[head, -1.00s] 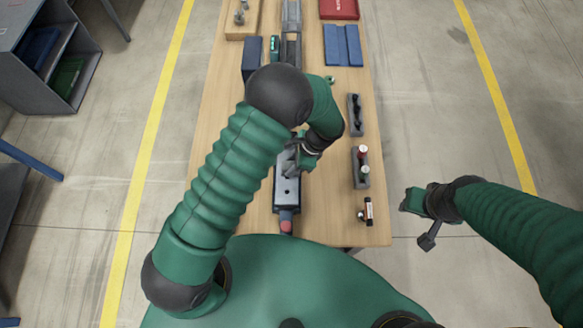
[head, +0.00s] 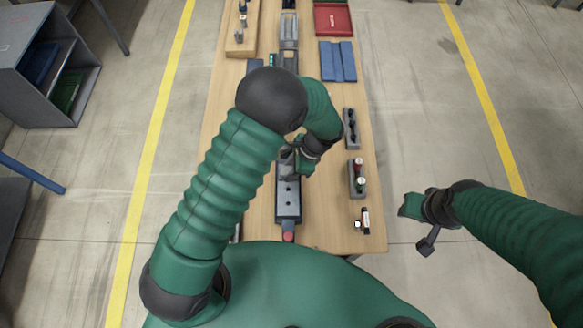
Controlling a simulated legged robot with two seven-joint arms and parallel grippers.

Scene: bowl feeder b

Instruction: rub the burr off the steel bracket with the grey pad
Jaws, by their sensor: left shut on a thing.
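What looks like the steel bracket (head: 288,199) is a light grey plate with dark holes, on a dark vise-like holder with a red-tipped handle (head: 288,236) at the near part of the bench. My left gripper (head: 291,160) is at the far end of this plate, shut on a small grey thing, probably the grey pad. My arm partly hides it, so I cannot tell whether it touches the plate. I cannot make out the burr. My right gripper (head: 417,222) hangs over the floor right of the bench, and its jaw opening is unclear.
A blue mat (head: 338,60) and red tray (head: 333,18) lie farther back.

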